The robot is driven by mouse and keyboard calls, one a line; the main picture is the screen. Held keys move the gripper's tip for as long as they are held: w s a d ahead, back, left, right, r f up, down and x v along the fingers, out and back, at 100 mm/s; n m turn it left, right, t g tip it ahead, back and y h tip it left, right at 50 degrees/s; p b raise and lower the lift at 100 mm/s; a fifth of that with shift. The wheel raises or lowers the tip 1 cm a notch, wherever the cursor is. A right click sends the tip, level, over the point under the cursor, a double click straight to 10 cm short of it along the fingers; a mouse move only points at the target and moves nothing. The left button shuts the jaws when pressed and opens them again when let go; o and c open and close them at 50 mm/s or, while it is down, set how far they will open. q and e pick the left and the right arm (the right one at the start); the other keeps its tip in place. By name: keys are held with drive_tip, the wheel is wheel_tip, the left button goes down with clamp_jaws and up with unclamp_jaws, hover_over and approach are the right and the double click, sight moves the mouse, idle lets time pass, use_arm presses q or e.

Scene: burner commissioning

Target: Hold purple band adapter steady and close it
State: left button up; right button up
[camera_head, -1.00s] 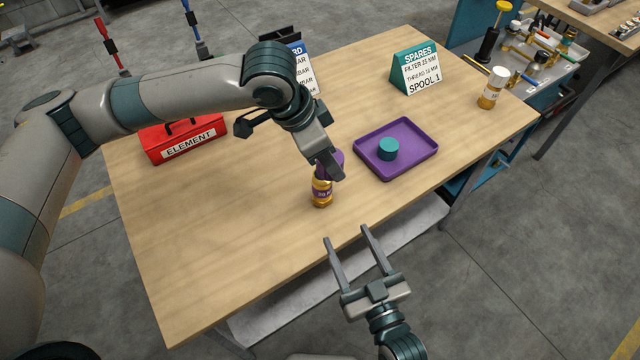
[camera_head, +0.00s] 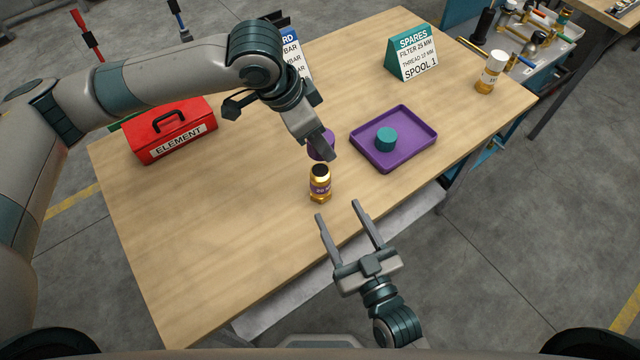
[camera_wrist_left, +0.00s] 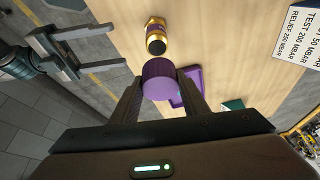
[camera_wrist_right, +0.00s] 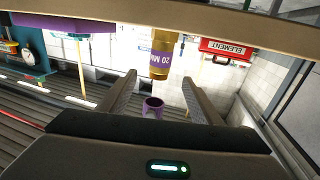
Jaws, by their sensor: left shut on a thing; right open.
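The purple band adapter (camera_head: 320,187) is a brass fitting with a purple label, standing upright near the table's front edge, its dark top uncovered. It also shows in the left wrist view (camera_wrist_left: 156,40) and the right wrist view (camera_wrist_right: 162,55). My left gripper (camera_head: 324,148) is shut on a purple cap (camera_wrist_left: 160,82), held apart from the adapter, above and behind it; a finger partly hides the cap in the head view. My right gripper (camera_head: 337,210) is open and empty at the table's front edge, its fingers pointing towards the adapter without touching it.
A purple tray (camera_head: 430,125) holding a teal cylinder (camera_head: 386,139) lies right of the adapter. A red ELEMENT toolbox (camera_head: 172,132) stands left, a SPARES sign (camera_head: 412,55) and a white-capped brass bottle (camera_head: 490,73) at the back right. The table's left front is clear.

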drive_tip(key=x, duration=1.1)
drive_tip(key=shift+w+a, duration=0.1)
drive_tip(key=shift+w, duration=0.2)
drive_tip(key=shift+c, duration=0.5)
clamp_jaws()
use_arm(q)
hover_over(318, 171)
drive_tip(key=shift+f, duration=2.45)
